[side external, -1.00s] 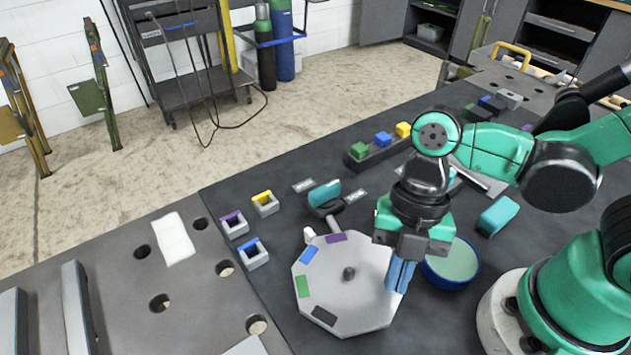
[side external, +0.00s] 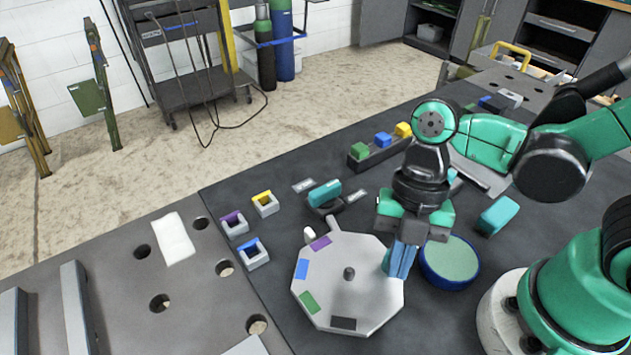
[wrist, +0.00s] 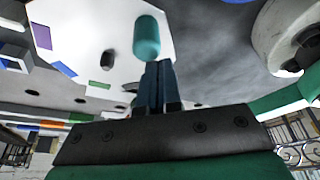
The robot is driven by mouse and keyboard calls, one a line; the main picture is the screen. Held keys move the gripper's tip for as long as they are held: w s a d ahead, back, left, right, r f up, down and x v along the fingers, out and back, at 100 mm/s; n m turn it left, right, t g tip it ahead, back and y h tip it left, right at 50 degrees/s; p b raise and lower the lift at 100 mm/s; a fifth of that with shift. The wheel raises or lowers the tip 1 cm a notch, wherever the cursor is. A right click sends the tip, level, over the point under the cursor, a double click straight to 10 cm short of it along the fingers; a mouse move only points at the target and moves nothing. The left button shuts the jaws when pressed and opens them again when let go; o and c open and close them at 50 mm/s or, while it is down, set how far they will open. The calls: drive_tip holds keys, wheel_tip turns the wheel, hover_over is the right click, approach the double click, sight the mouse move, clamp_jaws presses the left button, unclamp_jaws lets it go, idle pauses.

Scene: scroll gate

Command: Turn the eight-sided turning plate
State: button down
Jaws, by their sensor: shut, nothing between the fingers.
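The eight-sided turning plate (side external: 350,300) is pale grey with a dark centre knob (side external: 349,273). It has purple (side external: 321,243), blue (side external: 302,269), green (side external: 309,302) and black (side external: 343,323) patches along its rim. The plate also shows in the wrist view (wrist: 100,30). My gripper (side external: 398,272), with blue fingers, is shut and empty, pointing down at the plate's right edge. In the wrist view, a rounded teal peg (wrist: 147,38) stands right by my fingertips (wrist: 158,75); I cannot tell whether they touch. The fingers hide that part of the rim in the side view.
A round blue-rimmed tub (side external: 450,262) stands close right of my gripper. A teal block (side external: 498,215) lies farther right. A white peg (side external: 309,233) stands by the plate's upper left edge. Several small square holders (side external: 235,224) are left; a rack of coloured blocks (side external: 380,148) is behind.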

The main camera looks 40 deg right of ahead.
drive_tip(key=s+a, duration=0.2)
drive_tip(key=s, duration=0.1)
drive_tip(key=shift+s+a, duration=0.1)
drive_tip(key=shift+s, duration=0.2)
drive_tip(key=w+a+v, duration=0.1)
drive_tip(key=v, duration=0.9)
drive_tip(key=w+d+m+t+h, duration=0.1)
drive_tip(key=w+d+m+t, duration=0.2)
drive_tip(key=m, duration=0.5)
drive_tip(key=w+d+f+m+t+h, duration=0.1)
drive_tip(key=w+d+m+t, duration=0.2)
drive_tip(key=m, duration=0.6)
drive_tip(key=w+d+m+t+h, duration=0.1)
drive_tip(key=w+d+m+t, duration=0.2)
drive_tip(key=m, duration=0.6)
drive_tip(key=shift+w+d+f+t, duration=0.15)
drive_tip(key=shift+w+d+t, duration=0.15)
drive_tip(key=shift+w+d, duration=0.65)
drive_tip(key=shift+s+d, duration=0.2)
drive_tip(key=shift+s, duration=0.05)
